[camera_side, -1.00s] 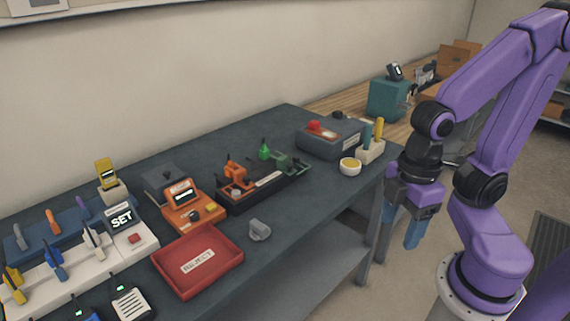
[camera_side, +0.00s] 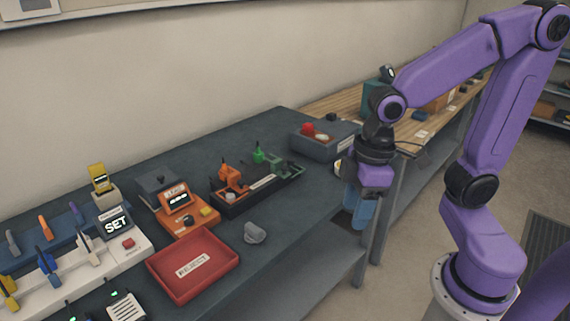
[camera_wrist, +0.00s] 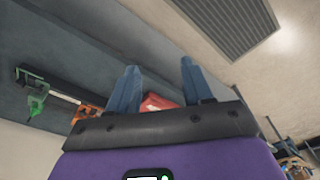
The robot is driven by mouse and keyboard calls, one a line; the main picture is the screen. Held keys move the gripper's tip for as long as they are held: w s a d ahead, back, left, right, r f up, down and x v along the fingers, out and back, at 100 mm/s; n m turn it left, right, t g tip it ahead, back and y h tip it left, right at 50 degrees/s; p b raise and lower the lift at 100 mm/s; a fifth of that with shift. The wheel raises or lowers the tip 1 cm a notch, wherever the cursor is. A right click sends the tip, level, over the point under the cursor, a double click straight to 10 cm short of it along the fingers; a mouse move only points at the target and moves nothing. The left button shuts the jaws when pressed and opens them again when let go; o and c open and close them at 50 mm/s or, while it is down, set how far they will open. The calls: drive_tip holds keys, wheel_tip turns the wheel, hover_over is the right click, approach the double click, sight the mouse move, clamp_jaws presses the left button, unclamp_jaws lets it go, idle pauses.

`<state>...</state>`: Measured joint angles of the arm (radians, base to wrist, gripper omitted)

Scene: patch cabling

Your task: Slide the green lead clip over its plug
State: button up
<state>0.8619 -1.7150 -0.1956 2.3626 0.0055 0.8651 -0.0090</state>
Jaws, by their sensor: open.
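The green lead clip (camera_side: 259,152) stands upright at the back of a black holder (camera_side: 262,186) on the dark bench. A darker green block (camera_side: 282,166), which may be its plug, sits just right of it; I cannot tell whether they touch. In the wrist view the green parts (camera_wrist: 37,100) show at the left. My gripper (camera_side: 357,215) hangs off the bench's front right edge, to the right of the holder and apart from it. Its blue fingers (camera_wrist: 158,80) are open and empty.
An orange clip (camera_side: 228,173) shares the holder. A grey box with a red knob (camera_side: 318,145) stands behind it. The bench front right of the grey piece is clear.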

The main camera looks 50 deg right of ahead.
drive_tip(key=w+d+r+m+t, duration=0.1)
drive_tip(key=w+d+m, duration=0.15)
drive_tip(key=w, duration=0.75)
drive_tip(key=r+m+t+h, duration=0.1)
drive_tip(key=r+m+t, duration=0.15)
drive_tip(key=m, duration=0.45)
hover_over(284, 167)
drive_tip(key=s, duration=0.7)
drive_tip(key=x, duration=1.7)
drive_tip(key=shift+d+f, duration=0.1)
drive_tip(key=shift+f, duration=0.3)
clamp_jaws()
